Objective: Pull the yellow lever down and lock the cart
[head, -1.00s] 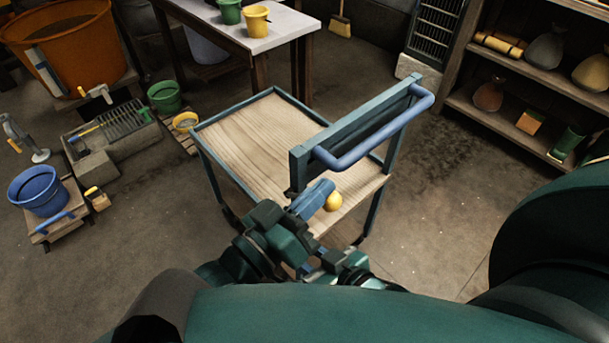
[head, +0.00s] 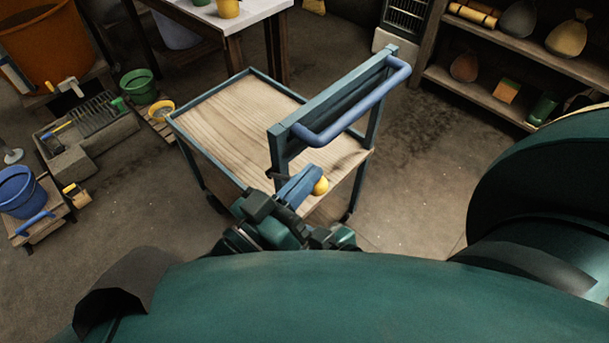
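The cart has a wooden deck (head: 230,115) in a blue-grey frame and a raised end with a blue push handle (head: 355,110). A yellow ball knob (head: 320,186), which I take as the lever's end, shows below that handle at the cart's near end. The lever's stem is hidden. My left gripper (head: 298,187) is at the knob, with a blue finger-like part directly left of it. I cannot tell whether it touches the knob or how far the fingers are apart. My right gripper is not in view.
A table (head: 255,18) with pots stands behind the cart, and shelves (head: 480,95) stand at the back right. A blue bucket (head: 18,190) on a low stand and a stone trough (head: 85,135) are at the left. The floor right of the cart is clear.

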